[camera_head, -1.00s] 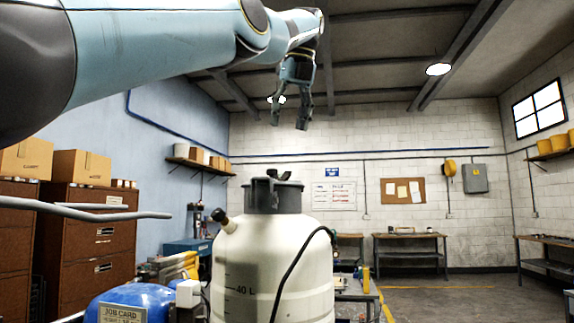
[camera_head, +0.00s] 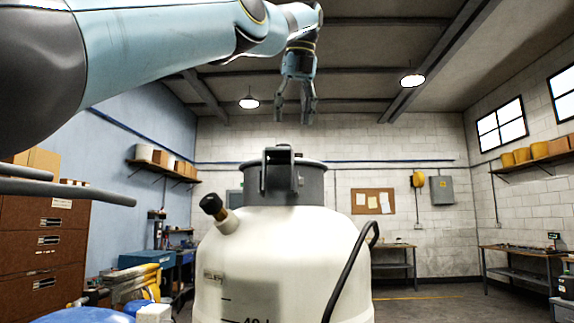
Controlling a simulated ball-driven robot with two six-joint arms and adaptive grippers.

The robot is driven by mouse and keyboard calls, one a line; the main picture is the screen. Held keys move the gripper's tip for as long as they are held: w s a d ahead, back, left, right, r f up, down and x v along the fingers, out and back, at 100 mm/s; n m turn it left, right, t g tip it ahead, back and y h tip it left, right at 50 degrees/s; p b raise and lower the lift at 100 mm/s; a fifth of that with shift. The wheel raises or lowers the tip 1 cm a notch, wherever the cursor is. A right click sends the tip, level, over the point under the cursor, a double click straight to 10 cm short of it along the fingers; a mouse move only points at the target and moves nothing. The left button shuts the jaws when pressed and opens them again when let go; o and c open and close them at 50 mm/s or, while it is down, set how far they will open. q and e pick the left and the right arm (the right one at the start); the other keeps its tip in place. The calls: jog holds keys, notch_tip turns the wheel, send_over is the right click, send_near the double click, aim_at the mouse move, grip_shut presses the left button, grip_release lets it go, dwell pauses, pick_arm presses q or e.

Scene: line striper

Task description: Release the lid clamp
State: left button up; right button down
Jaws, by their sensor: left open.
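A white tank (camera_head: 285,255) with level marks stands in the middle of the head view. Its dark grey lid (camera_head: 260,180) closes the top. A dark upright clamp (camera_head: 278,158) stands on the lid, just left of the lid's middle. My left gripper (camera_head: 294,118) hangs above the lid, fingers pointing down and apart, with nothing between them. A gap shows between its fingertips and the clamp. My right gripper is not in view.
A capped spout (camera_head: 214,210) sticks up at the tank's left shoulder and a black hose (camera_head: 350,265) curves along its right. Brown drawer cabinets (camera_head: 45,250) stand at left. Benches (camera_head: 520,265) line the back right. The air around the lid is clear.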

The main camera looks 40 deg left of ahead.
pick_arm(q)
jog(key=b+x, duration=0.5)
jog(key=x, duration=0.5)
jog(key=shift+s, duration=0.1)
jog(key=shift+a+f+b, duration=0.15)
jog(key=shift+f+b, duration=0.15)
jog(key=shift+b, duration=0.1)
grip_shut()
